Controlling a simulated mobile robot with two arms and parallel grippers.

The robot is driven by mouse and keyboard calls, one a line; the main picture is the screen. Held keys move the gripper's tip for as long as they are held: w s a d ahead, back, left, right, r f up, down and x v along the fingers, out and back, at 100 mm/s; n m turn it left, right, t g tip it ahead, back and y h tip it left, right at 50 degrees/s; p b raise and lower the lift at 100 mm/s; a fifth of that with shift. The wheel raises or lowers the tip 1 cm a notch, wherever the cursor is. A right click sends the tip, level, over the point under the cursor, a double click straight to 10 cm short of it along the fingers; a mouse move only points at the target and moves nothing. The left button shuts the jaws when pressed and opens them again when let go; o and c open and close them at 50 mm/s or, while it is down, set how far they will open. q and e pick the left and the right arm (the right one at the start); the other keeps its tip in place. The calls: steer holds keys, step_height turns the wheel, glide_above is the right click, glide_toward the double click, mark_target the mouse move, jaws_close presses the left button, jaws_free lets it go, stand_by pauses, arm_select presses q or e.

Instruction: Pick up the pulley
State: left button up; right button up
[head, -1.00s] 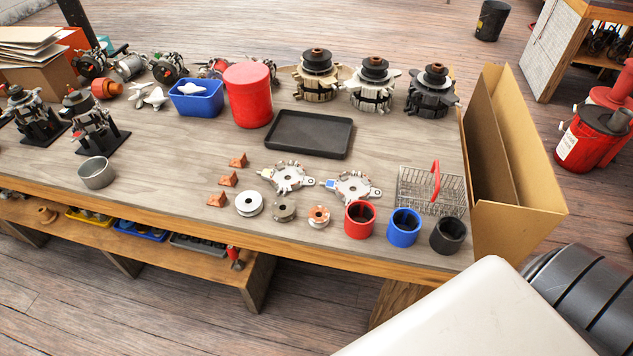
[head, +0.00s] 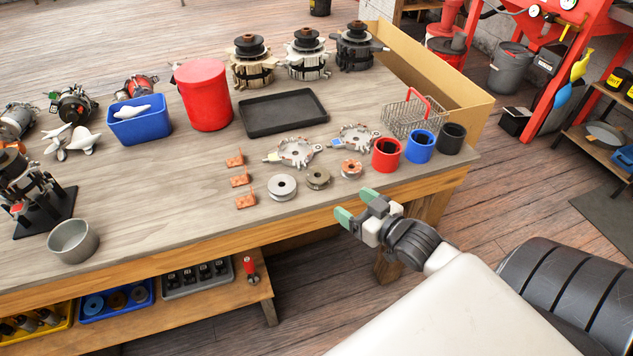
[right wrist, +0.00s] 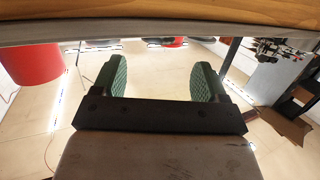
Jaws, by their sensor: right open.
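Three small grooved wheels that look like pulleys lie in a row near the bench's front edge in the head view: a silver one (head: 282,187), a dark brassy one (head: 318,178) and a copper-coloured one (head: 351,169). My right gripper (head: 356,206) is open and empty, just off the front edge, nearer me than the copper-coloured and brassy wheels. In the right wrist view its green-padded fingers (right wrist: 160,77) are spread apart with nothing between them. The bench edge (right wrist: 160,22) crosses the top of that view, and no pulley shows there. My left gripper is not in view.
Red (head: 386,155), blue (head: 420,146) and black (head: 451,138) cups stand right of the wheels. Orange brackets (head: 240,180) lie to the left. Behind are two silver plates (head: 296,152), an empty black tray (head: 284,112) and a wire basket (head: 400,118).

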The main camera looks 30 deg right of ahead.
mark_target(324, 180)
steer(key=x, duration=0.2)
steer(key=r+x, duration=0.1)
steer(key=x, duration=0.1)
steer(key=shift+w+a, duration=0.1)
steer(key=shift+w, duration=0.4)
steer(key=shift+w+a, duration=0.15)
steer(key=shift+w, duration=0.6)
steer(key=x, duration=0.4)
steer(key=shift+w+r, duration=0.15)
steer(key=shift+w, duration=0.1)
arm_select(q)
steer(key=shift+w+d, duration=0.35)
